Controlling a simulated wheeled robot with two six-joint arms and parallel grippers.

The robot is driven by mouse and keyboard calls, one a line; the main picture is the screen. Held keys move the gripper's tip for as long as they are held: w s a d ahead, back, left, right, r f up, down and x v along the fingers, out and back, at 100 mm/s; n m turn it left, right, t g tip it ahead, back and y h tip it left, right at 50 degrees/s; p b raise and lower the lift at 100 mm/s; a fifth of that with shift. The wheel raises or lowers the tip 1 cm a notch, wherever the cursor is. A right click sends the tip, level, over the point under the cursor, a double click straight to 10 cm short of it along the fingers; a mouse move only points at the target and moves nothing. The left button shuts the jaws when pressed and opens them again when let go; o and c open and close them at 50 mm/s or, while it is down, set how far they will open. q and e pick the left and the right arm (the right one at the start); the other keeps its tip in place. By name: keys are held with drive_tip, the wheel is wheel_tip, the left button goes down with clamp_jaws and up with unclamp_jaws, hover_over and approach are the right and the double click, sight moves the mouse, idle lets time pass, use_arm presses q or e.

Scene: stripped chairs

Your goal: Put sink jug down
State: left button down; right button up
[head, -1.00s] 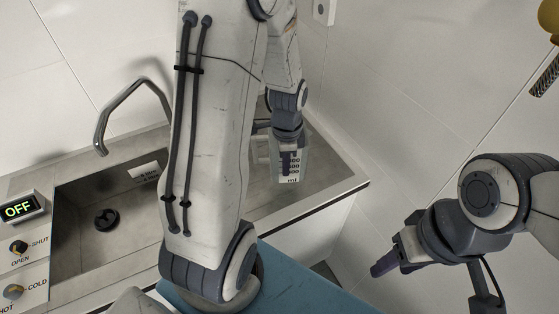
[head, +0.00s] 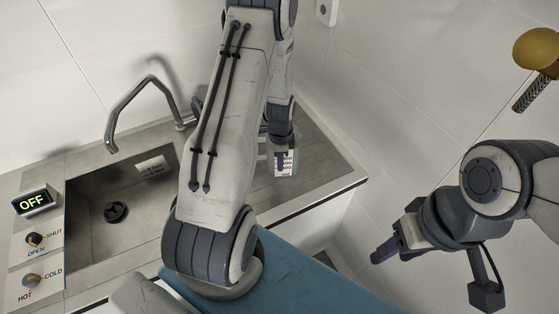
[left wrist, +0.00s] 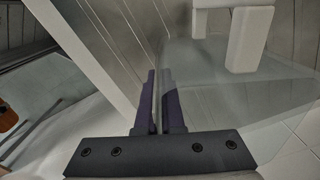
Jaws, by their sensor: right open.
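The sink jug (head: 290,167) is clear, with dark measuring marks on its side. In the head view it is upright over the counter to the right of the basin. Whether its base touches the counter I cannot tell. My left gripper (head: 279,158) reaches down at the jug, with its purple fingers against the marked side. In the left wrist view the fingers (left wrist: 159,100) are close together on the jug's thin clear wall (left wrist: 215,95). My right gripper (head: 382,253) is open and empty, low at the right, apart from the jug.
The steel sink basin (head: 92,238) lies left of my left arm, with a curved tap (head: 121,108) behind it. A panel reads OFF (head: 34,201) above two knobs. The counter (head: 330,174) ends at a front edge. A yellow-handled brush (head: 548,49) is at upper right.

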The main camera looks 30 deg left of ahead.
use_arm(q)
drive_tip(key=shift+f, duration=0.15)
drive_tip(key=c, duration=1)
unclamp_jaws()
drive_tip(key=shift+c, duration=0.2)
